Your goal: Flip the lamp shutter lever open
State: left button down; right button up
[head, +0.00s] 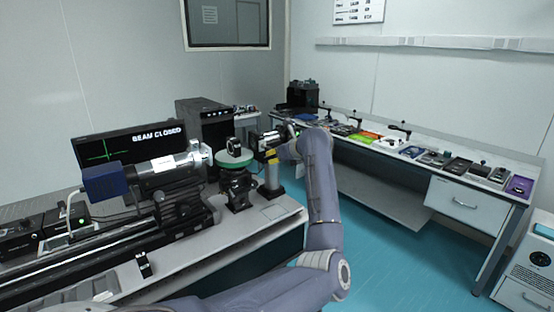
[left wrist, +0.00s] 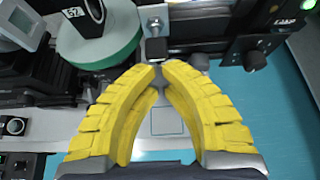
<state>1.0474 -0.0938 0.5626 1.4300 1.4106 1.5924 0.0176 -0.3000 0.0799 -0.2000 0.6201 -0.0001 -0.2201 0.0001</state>
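The lamp (head: 266,139) is a dark housing on a post beside the round green-rimmed stage in the head view. In the left wrist view its black body (left wrist: 262,35) carries a partly cut label that seems to read LAMP. A small black tab (left wrist: 157,50) below a metal screw looks like the shutter lever. My left gripper (head: 272,155) is at the lamp. Its yellow fingertips (left wrist: 154,70) are together just below the tab; I cannot tell whether they touch it. Nothing shows between them. My right gripper is not in view.
A monitor (head: 105,147) reads BEAM CLOSED. The green-rimmed stage (left wrist: 100,50) stands close left of my fingers. A large cylinder with a blue end (head: 102,182) lies on the left bench. A side table (head: 440,165) holds several small items.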

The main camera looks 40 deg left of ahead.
pick_arm(q)
jog(key=shift+d+r+g+h, duration=0.1)
jog(key=shift+r+g+h, duration=0.2)
jog(key=shift+r+h, duration=0.45)
jog(key=shift+r, duration=0.6)
jog(key=d+f+v, duration=0.1)
jog(key=v, duration=0.8)
jog(key=shift+s+d+f, duration=0.2)
jog(key=shift+s+d, duration=0.05)
dwell(0.3)
dwell(0.5)
